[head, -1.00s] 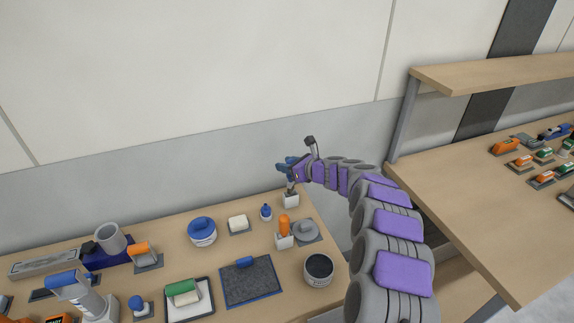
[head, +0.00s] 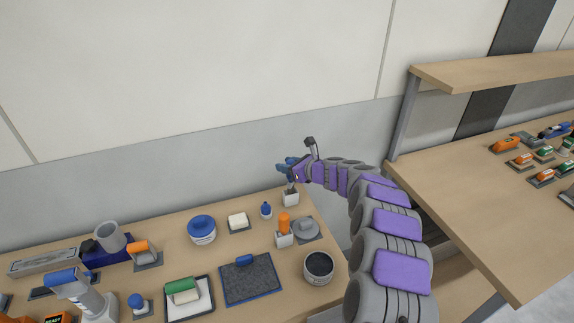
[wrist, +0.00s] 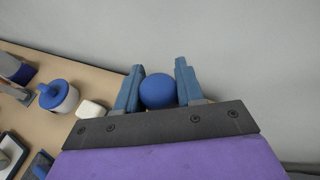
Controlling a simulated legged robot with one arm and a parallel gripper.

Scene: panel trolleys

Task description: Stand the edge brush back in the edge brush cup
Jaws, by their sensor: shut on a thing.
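My gripper (head: 284,167) is above the back right corner of the left table in the head view. In the wrist view my gripper (wrist: 159,68) has its two blue fingers on either side of the rounded blue end of the edge brush (wrist: 158,91) and is shut on it. In the head view a dark lower part of the edge brush (head: 291,187) shows below the fingers, roughly upright. It meets the mouth of the small white edge brush cup (head: 290,199). I cannot tell how deep the brush sits in the cup.
A second white cup with an orange-handled tool (head: 284,224), a grey round-topped thing (head: 305,229) and a small blue-topped item (head: 266,210) stand close by. A blue-lidded tub (head: 201,229) is further left. The wall (head: 200,160) rises behind; a shelved table (head: 460,200) stands right.

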